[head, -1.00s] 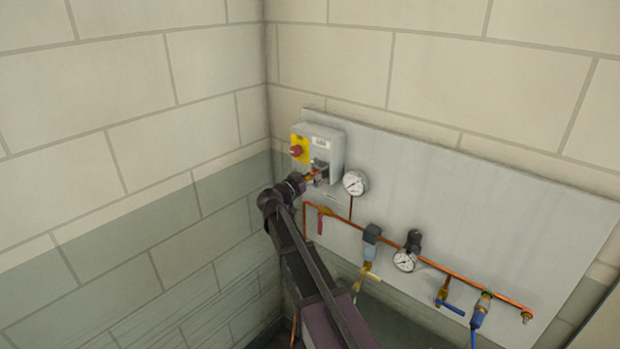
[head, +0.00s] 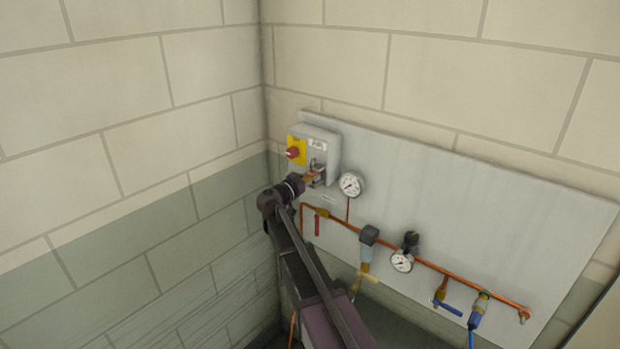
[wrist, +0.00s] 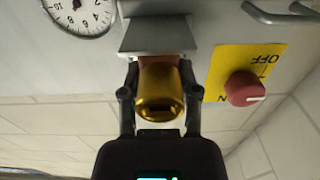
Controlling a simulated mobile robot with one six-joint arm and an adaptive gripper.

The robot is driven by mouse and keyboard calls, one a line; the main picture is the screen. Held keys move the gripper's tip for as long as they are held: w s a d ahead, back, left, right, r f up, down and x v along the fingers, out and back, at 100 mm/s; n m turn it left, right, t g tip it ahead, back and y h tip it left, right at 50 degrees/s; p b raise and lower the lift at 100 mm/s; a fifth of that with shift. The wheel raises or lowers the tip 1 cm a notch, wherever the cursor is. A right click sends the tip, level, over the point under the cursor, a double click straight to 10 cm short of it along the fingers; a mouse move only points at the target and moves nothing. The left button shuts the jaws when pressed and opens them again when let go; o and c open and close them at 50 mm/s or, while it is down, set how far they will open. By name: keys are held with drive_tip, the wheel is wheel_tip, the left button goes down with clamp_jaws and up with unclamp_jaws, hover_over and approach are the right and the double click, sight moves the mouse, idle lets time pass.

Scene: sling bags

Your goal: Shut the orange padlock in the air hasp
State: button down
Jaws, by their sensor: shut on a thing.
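My gripper (wrist: 160,98) is shut on a small brass-coloured body with an orange-red part behind it, which I take to be the orange padlock (wrist: 160,90). One finger lies on each side of it. A grey metal bracket (wrist: 158,36), perhaps the hasp, stands right beyond the padlock in the wrist view and hides its far end. I cannot see the shackle or tell whether it passes through the hasp. In the head view, my gripper (head: 306,180) is at the lower front of the grey switch box (head: 329,150), and the padlock is a tiny orange patch.
A red knob (wrist: 245,88) on a yellow plate (wrist: 222,65) sits close beside my gripper. A gauge (head: 351,185) is right of the box. A block wall (head: 190,150) closes the left side.

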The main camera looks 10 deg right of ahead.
drive_tip(key=shift+f, duration=0.1)
idle(0.3)
drive_tip(key=shift+c, duration=1.3)
unclamp_jaws()
drive_tip(key=shift+o, duration=1.3)
drive_tip(key=shift+s+a, duration=0.15)
drive_tip(key=v, duration=0.6)
drive_tip(key=shift+s+a, duration=0.15)
drive_tip(key=shift+a, duration=0.15)
